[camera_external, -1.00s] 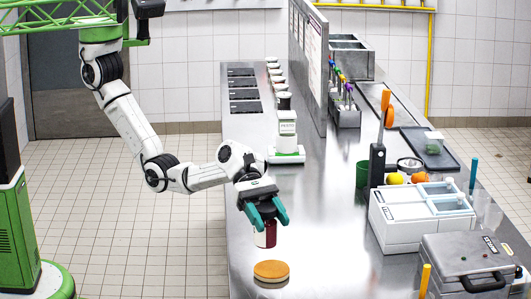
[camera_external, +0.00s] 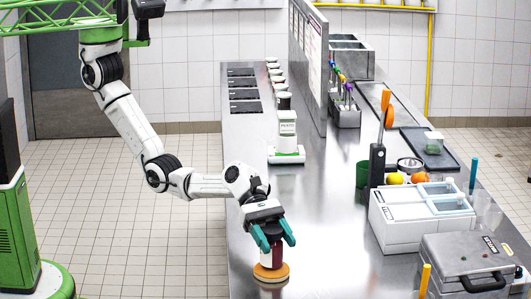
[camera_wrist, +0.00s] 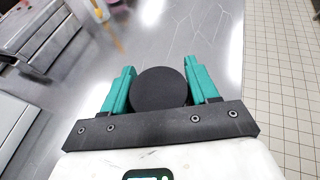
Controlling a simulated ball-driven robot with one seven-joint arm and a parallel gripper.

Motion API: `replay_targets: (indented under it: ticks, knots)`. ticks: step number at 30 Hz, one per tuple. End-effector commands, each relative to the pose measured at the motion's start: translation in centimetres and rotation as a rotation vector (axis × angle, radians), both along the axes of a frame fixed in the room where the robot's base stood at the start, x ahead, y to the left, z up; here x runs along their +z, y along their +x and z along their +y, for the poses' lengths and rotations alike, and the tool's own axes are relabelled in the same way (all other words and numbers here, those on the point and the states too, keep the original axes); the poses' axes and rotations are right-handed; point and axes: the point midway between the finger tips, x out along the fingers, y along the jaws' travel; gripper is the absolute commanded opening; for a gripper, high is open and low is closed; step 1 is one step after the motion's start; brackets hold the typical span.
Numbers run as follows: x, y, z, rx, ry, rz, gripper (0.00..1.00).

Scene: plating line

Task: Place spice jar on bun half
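The spice jar (camera_external: 276,253), dark red with a pale label part, is upright over the round orange-brown bun half (camera_external: 271,274). Its base appears to meet the bun's top; I cannot tell if a thin gap is left. My gripper (camera_external: 278,244) has its teal fingers on either side of the jar, shut on it. In the wrist view, the jar's round black lid (camera_wrist: 160,90) sits between the two fingers of my gripper (camera_wrist: 159,80). The bun half is hidden under the jar in the wrist view.
The steel counter (camera_external: 320,215) is clear around the bun half. At right stand a white container unit (camera_external: 400,225) and a grey press-like case (camera_external: 465,265). A white and green device (camera_external: 287,135) stands behind my gripper. The counter's left edge is close by.

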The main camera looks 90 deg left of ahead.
Motion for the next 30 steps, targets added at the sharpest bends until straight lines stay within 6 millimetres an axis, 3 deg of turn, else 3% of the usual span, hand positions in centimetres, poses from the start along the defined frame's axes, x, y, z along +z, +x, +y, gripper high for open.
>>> replay_targets:
  ticks: [6,17,30]
  knots:
    - [0.0,0.0,0.0,0.000,0.001,0.000,0.80]
    - [0.4,-0.1,0.2,0.000,0.000,-0.001,0.81]
    - [2.8,-2.4,5.8,0.001,-0.001,-0.001,0.81]
